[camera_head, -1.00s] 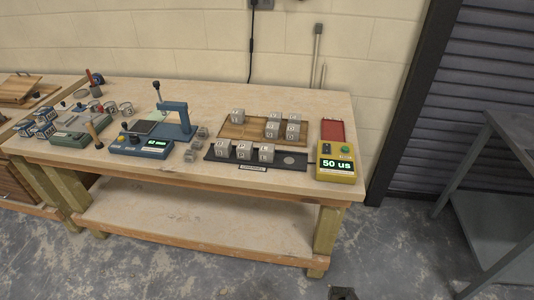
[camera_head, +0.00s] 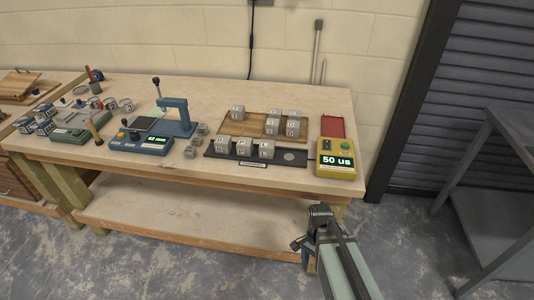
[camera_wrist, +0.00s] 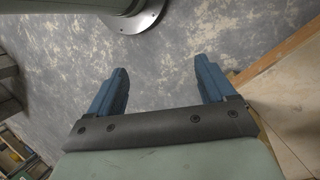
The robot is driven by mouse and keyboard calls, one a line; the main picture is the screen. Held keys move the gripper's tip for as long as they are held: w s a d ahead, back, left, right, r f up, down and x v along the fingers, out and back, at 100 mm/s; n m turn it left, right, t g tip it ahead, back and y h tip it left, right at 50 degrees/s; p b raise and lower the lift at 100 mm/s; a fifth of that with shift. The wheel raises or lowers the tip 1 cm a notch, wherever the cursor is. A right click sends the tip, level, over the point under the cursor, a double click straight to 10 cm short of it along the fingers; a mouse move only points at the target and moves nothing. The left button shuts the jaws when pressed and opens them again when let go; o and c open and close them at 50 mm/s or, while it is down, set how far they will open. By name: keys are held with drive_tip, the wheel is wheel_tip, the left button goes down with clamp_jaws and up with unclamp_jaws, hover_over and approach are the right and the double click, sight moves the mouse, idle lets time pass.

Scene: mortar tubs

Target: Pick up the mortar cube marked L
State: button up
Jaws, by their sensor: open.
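Several grey mortar cubes with small letters stand on the workbench in the head view. Some sit on a wooden board, such as the back-left cube (camera_head: 237,112) and a group at the right (camera_head: 281,124). A row of cubes (camera_head: 241,146) stands on a dark tray in front. The letters are too small to read, so I cannot tell which cube is marked L. My gripper (camera_head: 303,250) is low in front of the bench, apart from all the cubes. In the wrist view my gripper (camera_wrist: 163,80) is open and empty above the concrete floor.
The wooden board (camera_head: 250,124) and dark tray (camera_head: 216,153) lie on the bench (camera_head: 190,92). A yellow meter reading "50 us" (camera_head: 337,158) stands at the right, a blue press (camera_head: 180,118) at the left. The bench's front edge lies between my gripper and the cubes.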

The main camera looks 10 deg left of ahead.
drive_tip(key=w+a+r+m, duration=0.2)
drive_tip(key=a+r, duration=0.1)
drive_tip(key=r, duration=0.2)
drive_tip(key=w+a+r+m, duration=0.1)
drive_tip(key=w+a+r, duration=0.15)
drive_tip(key=r, duration=0.35)
wheel_tip(320, 180, up, 30)
drive_tip(key=m+t, duration=0.5)
drive_tip(key=m, duration=0.2)
hover_over(267, 144)
drive_tip(key=shift+y, duration=0.4)
wheel_tip(267, 144, down, 13)
drive_tip(key=shift+f, duration=0.15)
drive_tip(key=shift+c, duration=0.3)
drive_tip(key=c, duration=1.3)
